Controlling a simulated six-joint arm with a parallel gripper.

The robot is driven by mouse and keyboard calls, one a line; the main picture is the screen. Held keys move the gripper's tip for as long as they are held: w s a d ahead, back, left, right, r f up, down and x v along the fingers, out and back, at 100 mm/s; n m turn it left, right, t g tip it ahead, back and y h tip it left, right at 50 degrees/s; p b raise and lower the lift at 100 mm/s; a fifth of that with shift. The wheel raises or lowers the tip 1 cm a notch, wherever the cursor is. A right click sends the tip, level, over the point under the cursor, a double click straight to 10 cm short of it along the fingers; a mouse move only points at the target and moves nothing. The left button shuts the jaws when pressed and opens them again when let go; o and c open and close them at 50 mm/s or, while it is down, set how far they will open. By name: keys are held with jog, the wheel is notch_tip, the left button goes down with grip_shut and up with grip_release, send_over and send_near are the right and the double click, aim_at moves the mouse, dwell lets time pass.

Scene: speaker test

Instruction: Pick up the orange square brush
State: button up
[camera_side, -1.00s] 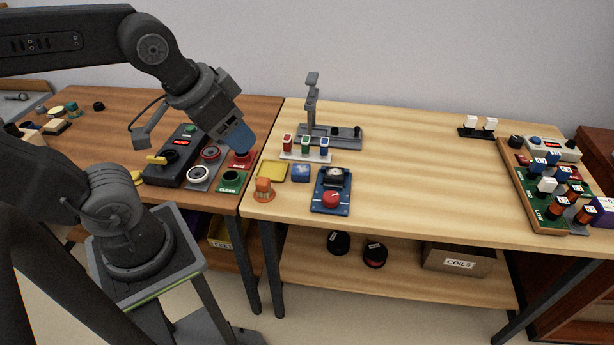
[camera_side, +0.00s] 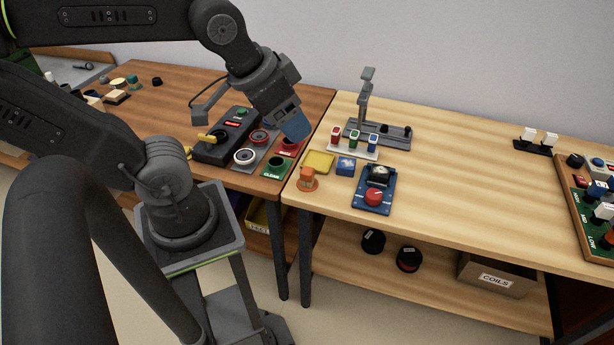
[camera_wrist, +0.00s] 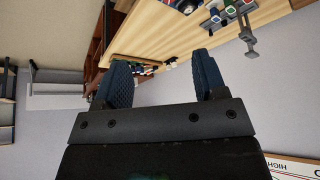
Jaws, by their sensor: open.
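A small orange piece (camera_side: 308,182) stands near the front left corner of the light wooden table (camera_side: 460,190); it may be the orange square brush, but its shape is too small to be sure. My gripper (camera_side: 296,132) has blue fingers and hangs above the right edge of the dark table, over the red pad, behind and above the orange piece and apart from it. In the wrist view my gripper (camera_wrist: 162,62) is open with nothing between its fingers. The orange piece is not clearly visible there.
A yellow tray (camera_side: 318,162), a blue block (camera_side: 346,166) and a blue box with a red knob (camera_side: 374,190) are close to the orange piece. A grey stand (camera_side: 366,100) rises behind them. A dark control box (camera_side: 226,138) is at left. The light table's middle is clear.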

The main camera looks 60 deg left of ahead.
jog(key=shift+a, duration=0.1)
jog(key=m+g+y, duration=0.2)
jog(key=m+y, duration=0.1)
jog(key=m, duration=2.4)
send_over(307, 170)
jog(key=s+d, duration=0.3)
notch_tip(307, 170, down, 19)
jog(key=x, duration=0.5)
jog(key=shift+s+f, duration=0.1)
jog(key=shift+f, duration=0.25)
jog(key=shift+x, duration=3.55)
jog(key=shift+a, duration=0.15)
jog(key=shift+c, duration=0.5)
jog(key=c, duration=0.9)
